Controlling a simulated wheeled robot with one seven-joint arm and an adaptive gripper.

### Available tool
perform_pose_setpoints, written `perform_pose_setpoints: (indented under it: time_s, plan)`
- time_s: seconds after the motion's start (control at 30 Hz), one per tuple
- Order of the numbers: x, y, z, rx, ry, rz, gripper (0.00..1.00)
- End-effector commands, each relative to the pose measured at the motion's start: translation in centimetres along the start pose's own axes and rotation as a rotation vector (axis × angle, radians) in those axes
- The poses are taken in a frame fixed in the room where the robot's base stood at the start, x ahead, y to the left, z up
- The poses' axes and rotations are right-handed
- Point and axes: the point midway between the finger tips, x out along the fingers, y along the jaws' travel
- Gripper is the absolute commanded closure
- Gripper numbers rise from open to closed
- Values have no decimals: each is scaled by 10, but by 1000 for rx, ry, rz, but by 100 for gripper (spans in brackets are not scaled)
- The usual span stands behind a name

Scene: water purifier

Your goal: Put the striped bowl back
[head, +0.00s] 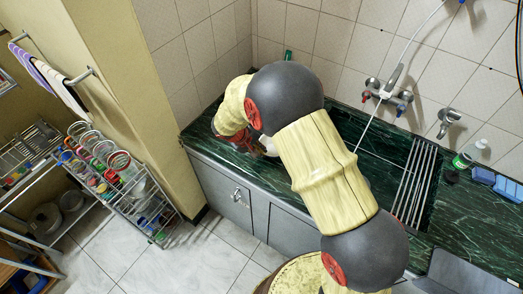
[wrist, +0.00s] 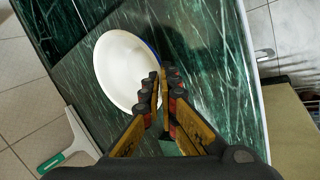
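A white bowl with a thin blue rim (wrist: 122,68) shows in the wrist view over the green marble counter; its inside faces the camera and no stripes can be made out. In the head view only a small white part of it (head: 269,146) shows beside my arm. My gripper (wrist: 161,76) is at the bowl's right edge in the wrist view. Its two fingers are close together with the rim between them, one on the inner side and one on the outer. In the head view my arm hides the fingertips.
The counter (head: 460,210) runs along the tiled wall, with a sink rack (head: 415,185), faucet (head: 388,95), bottle (head: 468,154) and blue sponges (head: 508,188) to the right. A white and green squeegee-like tool (wrist: 68,150) lies left of my gripper. A rack of jars (head: 110,170) stands left.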

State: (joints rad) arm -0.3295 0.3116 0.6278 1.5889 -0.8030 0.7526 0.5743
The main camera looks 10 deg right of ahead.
Motion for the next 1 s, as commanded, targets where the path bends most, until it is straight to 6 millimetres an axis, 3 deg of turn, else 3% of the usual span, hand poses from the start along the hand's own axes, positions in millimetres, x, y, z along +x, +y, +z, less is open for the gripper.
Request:
perform_pose_setpoints:
  time_s: [0.4,0.77,0.87,1.0]
  plan:
    - [2,-1,0,0,-1,0,78]
    - [-1,0,0,0,-1,0,77]
    - [-10,2,-1,0,2,1,77]
    - [-36,1,-1,-1,4,0,77]
